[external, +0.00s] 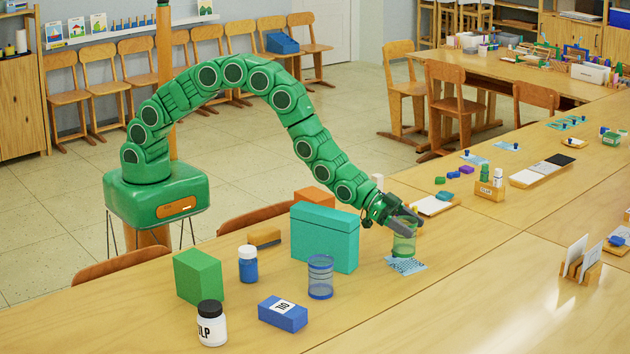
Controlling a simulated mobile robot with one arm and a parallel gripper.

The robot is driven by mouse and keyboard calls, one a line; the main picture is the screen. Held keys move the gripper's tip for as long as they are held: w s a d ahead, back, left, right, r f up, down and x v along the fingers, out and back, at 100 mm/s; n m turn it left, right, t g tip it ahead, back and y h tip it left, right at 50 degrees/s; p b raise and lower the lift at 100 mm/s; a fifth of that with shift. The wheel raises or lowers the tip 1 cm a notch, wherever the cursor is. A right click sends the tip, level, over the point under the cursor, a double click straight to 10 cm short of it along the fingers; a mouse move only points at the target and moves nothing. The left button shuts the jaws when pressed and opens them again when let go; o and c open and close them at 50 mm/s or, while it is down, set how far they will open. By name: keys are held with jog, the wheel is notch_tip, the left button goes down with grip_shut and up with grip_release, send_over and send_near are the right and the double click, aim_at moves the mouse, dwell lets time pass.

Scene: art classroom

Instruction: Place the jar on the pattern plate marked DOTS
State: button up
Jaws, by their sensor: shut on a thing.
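My gripper (409,224) is shut on a green see-through jar (404,246) and holds it upright near its top. A blue-and-white pattern plate (408,267) lies on the table just below and in front of the jar. The jar's base overlaps the plate's far edge in the picture; I cannot tell whether it touches. The plate's marks are too small to name the pattern.
A teal box (325,240) stands close left of the jar, with an orange box (314,198) behind it. A blue see-through jar (320,280), blue block (282,314), white jar (211,325), blue bottle (248,266) and green block (199,277) stand farther left.

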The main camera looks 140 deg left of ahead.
aim_at(415, 239)
jog(key=shift+w+f, duration=0.1)
jog(key=shift+f, duration=1.5)
jog(key=shift+f, duration=0.1)
jog(key=o, duration=1.3)
jog(key=shift+v, duration=6.05)
jog(key=shift+a, duration=0.1)
